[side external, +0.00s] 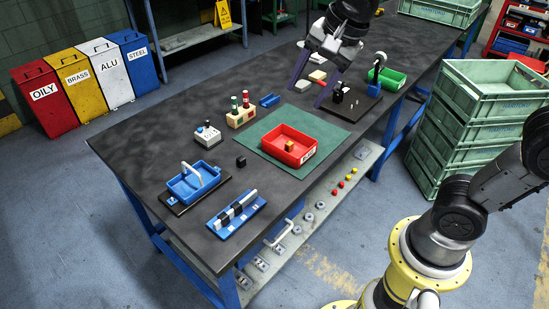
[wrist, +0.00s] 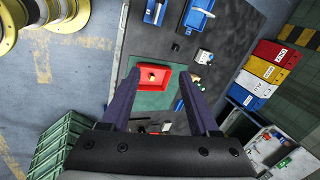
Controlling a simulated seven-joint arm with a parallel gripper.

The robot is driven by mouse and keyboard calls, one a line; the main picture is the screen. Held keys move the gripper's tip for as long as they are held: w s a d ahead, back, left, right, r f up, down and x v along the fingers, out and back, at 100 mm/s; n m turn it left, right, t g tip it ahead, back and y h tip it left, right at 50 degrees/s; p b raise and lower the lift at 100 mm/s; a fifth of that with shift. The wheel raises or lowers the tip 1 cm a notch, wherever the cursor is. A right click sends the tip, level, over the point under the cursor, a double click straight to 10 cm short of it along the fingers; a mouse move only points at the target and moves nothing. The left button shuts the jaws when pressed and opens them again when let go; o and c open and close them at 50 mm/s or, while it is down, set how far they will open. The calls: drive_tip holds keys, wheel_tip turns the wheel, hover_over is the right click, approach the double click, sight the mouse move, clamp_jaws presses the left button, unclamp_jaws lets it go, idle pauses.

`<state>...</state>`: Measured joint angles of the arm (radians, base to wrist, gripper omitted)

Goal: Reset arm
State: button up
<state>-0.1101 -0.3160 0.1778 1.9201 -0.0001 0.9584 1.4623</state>
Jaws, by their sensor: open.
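My gripper (side external: 310,79) is open and empty, raised above the dark workbench (side external: 130,149) toward its far right part. Its two dark purple fingers stand wide apart in the wrist view (wrist: 157,92). A red bin (side external: 301,155) sits on a green mat (side external: 255,153) in the middle of the bench. A small orange-brown block (side external: 290,146) lies inside the red bin; the bin also shows between the fingers in the wrist view (wrist: 145,86). My gripper is apart from the bin and touches nothing that I can see.
A blue tray with a handle (side external: 193,183) and a blue rack (side external: 236,213) stand near the left end. A wooden holder (side external: 241,117) stands behind the mat. Green crates (side external: 473,125) are stacked beside the bench.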

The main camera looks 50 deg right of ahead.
drive_tip(key=s+d+f+n, duration=0.1)
drive_tip(key=s+f+n, duration=0.1)
drive_tip(key=s+n, duration=0.5)
drive_tip(key=s+d+f+n+t, duration=0.1)
drive_tip(key=s+d+f+n, duration=0.1)
drive_tip(key=s+n, duration=0.6)
drive_tip(key=shift+s+d+f, duration=0.25)
drive_tip(key=shift+s+f, duration=0.05)
drive_tip(key=shift+f, duration=0.45)
